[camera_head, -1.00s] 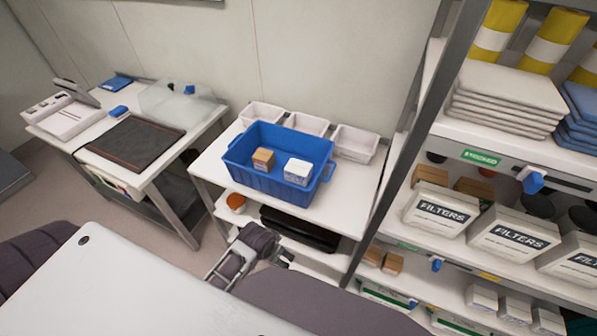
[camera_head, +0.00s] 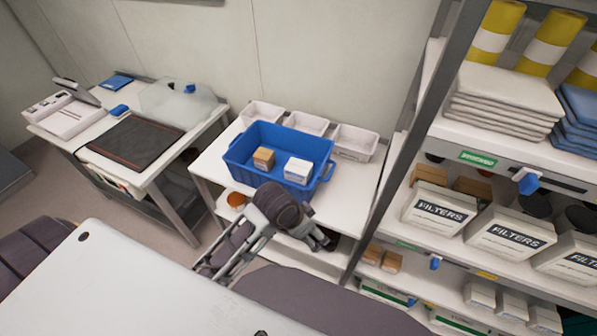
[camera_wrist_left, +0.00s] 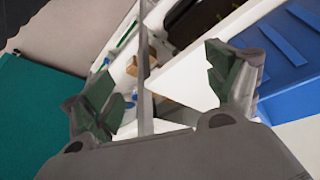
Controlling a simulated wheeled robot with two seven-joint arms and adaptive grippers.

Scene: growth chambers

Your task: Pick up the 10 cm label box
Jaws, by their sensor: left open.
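A white box (camera_head: 298,170) with a printed label and a smaller brown box (camera_head: 263,158) sit in the blue crate (camera_head: 262,184) on the white table. I cannot tell by size which box is the 10 cm label box. My left gripper (camera_head: 322,241) is in front of the table's front edge, below and in front of the crate. In the left wrist view it is open (camera_wrist_left: 165,90), with nothing between its fingers. The crate's ridged blue wall (camera_wrist_left: 282,42) shows at the right there; neither box in it does. My right gripper is not in view.
Three white bins (camera_head: 308,124) stand behind the crate. A rack (camera_head: 402,190) with cartons and small boxes stands close on the right. Another table (camera_head: 175,150) with a dark mat is at left. The table's right part (camera_head: 352,195) is bare.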

